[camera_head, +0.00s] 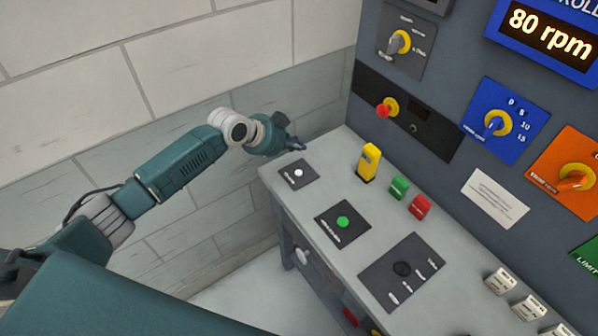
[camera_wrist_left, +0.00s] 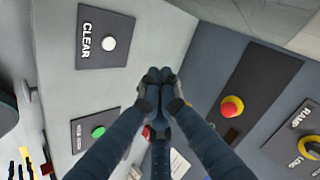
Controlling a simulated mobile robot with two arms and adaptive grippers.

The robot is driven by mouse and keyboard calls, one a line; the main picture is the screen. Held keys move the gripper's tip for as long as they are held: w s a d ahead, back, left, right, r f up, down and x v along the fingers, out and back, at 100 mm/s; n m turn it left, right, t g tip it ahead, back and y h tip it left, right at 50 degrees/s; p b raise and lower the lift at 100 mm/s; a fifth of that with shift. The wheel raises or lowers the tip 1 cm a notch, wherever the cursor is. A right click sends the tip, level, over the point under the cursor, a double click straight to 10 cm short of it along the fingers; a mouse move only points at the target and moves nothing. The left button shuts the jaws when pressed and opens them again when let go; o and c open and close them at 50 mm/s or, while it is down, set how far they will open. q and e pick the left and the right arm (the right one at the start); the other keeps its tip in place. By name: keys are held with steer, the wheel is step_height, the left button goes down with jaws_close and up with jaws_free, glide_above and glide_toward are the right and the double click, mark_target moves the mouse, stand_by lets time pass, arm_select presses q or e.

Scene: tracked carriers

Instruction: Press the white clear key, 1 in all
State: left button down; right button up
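The white clear key (camera_head: 298,173) is a small round button on a dark square plate at the far left end of the grey console top. It also shows in the left wrist view (camera_wrist_left: 109,43), beside the word CLEAR. My left gripper (camera_head: 299,147) is at the console's far left corner, a little beyond the key's plate. In the left wrist view its fingertips (camera_wrist_left: 160,78) are together with nothing between them, to the side of the key and apart from it. My right gripper is not in view.
A green button (camera_head: 343,222) and a dark knob (camera_head: 402,269) sit on plates nearer on the console. A yellow block (camera_head: 369,161), green block (camera_head: 399,187) and red block (camera_head: 420,206) stand near the upright panel. A red knob (camera_head: 384,111) projects from that panel.

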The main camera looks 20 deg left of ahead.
arm_select(q)
steer(key=shift+f, duration=0.1)
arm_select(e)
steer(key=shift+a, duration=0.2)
arm_select(q)
steer(key=b, duration=0.6)
glide_above(297, 174)
step_height(297, 174, down, 8)
steer(key=shift+r, duration=0.25)
steer(key=shift+d+f+b, duration=0.1)
steer(key=shift+f+b, duration=0.35)
steer(key=shift+f, duration=0.2)
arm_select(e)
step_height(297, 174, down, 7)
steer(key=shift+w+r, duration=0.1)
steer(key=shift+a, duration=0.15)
arm_select(q)
steer(key=shift+f+b, duration=0.35)
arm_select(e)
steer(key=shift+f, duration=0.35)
